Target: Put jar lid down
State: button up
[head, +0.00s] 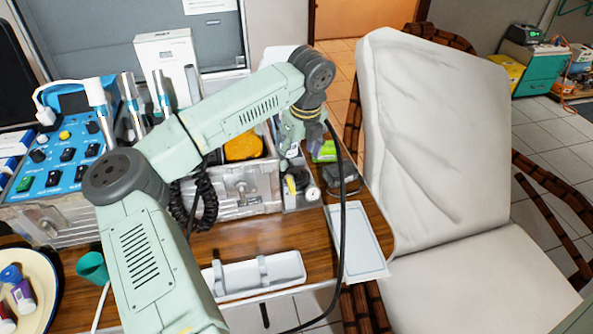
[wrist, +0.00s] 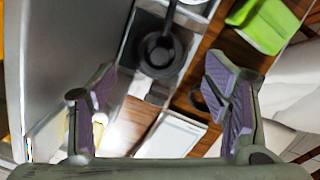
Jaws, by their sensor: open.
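My gripper (wrist: 158,82) is open, with its two purple-padded fingers wide apart and nothing held between them. In the head view my gripper (head: 292,150) points down over the right end of the metal case, partly hidden by my own wrist. A dark round piece (wrist: 160,52) shows beyond the fingertips in the wrist view, in a dark compartment. It may be the jar lid, but I cannot tell for sure. No jar lid can be clearly made out in the head view.
A green item (wrist: 262,25) lies right of the gripper. A pale flat tray (head: 357,242) and a white holder (head: 255,274) lie on the wooden table (head: 310,235). The metal case (head: 240,187) stands behind them. A white chair (head: 430,130) is at the right.

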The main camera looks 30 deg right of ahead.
notch_tip(320, 180, up, 6)
jog(key=s+b, duration=0.1)
